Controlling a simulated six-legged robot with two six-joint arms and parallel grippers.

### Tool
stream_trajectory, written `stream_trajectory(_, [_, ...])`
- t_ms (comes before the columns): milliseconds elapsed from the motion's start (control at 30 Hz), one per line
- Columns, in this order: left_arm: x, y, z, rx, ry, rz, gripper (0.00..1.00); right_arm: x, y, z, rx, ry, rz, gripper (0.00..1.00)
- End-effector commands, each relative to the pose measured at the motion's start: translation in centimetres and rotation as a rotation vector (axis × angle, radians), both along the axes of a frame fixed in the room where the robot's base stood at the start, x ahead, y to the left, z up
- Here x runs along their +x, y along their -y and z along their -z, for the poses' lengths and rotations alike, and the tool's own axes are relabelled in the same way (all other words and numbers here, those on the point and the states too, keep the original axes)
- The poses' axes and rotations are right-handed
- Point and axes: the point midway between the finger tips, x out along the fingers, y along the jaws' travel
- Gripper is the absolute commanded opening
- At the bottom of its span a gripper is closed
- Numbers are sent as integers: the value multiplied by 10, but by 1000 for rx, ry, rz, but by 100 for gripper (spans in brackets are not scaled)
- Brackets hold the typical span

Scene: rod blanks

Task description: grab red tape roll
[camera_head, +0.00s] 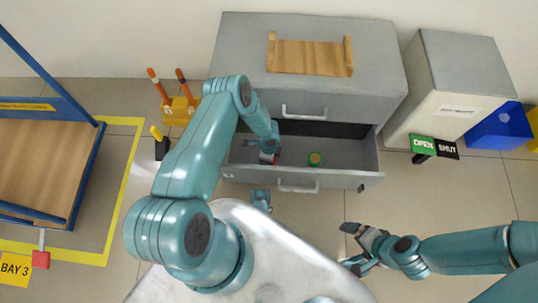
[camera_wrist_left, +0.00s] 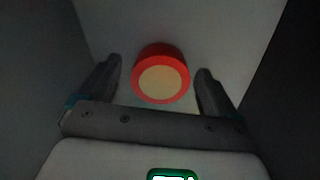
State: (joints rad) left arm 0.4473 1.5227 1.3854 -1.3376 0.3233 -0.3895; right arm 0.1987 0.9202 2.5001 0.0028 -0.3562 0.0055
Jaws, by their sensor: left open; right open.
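In the left wrist view the red tape roll (camera_wrist_left: 161,78), with a pale tan face, lies between the two fingers of my left gripper (camera_wrist_left: 159,68). The fingers stand apart, with a gap on each side of the roll. In the head view my left gripper (camera_head: 268,157) reaches down into the open drawer (camera_head: 345,177) at its left part, and mostly hides the roll there. My right gripper (camera_head: 350,246) is open and empty, over the floor in front of the drawer, to the right.
The grey cabinet (camera_head: 380,60) carries a wooden tray (camera_head: 310,57). A white bin (camera_head: 440,95), an open/shut sign (camera_head: 434,147) and a blue box (camera_head: 500,128) stand at right.

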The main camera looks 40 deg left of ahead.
Motion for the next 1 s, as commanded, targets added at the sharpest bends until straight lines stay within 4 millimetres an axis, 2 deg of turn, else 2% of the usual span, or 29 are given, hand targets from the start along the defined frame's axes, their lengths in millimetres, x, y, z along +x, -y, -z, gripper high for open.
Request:
stream_trajectory(67, [0, 0, -1, 0, 0, 0, 92, 0, 0, -1, 0, 0, 0, 100])
stream_trajectory(100, [0, 0, -1, 0, 0, 0, 85, 0, 0, -1, 0, 0, 0, 100])
stream_trajectory(267, [0, 0, -2, 0, 0, 0, 33, 0, 0, -1, 0, 0, -1, 100])
stream_trajectory(533, [0, 0, -2, 0, 0, 0, 33, 0, 0, -2, 0, -1, -1, 100])
stream_trajectory(667, [0, 0, -9, 0, 0, 1, 33, -1, -1, -5, 0, -1, -3, 100])
stream_trajectory(767, [1, 0, -21, 0, 1, 2, 33, -2, -2, -12, 2, -3, -6, 100])
stream_trajectory(867, [1, 0, -43, 0, 1, 2, 33, -4, -3, -22, 2, -6, -14, 100])
stream_trajectory(1000, [2, -1, -87, 1, 3, 2, 33, -8, -7, -40, 6, -13, -28, 100])
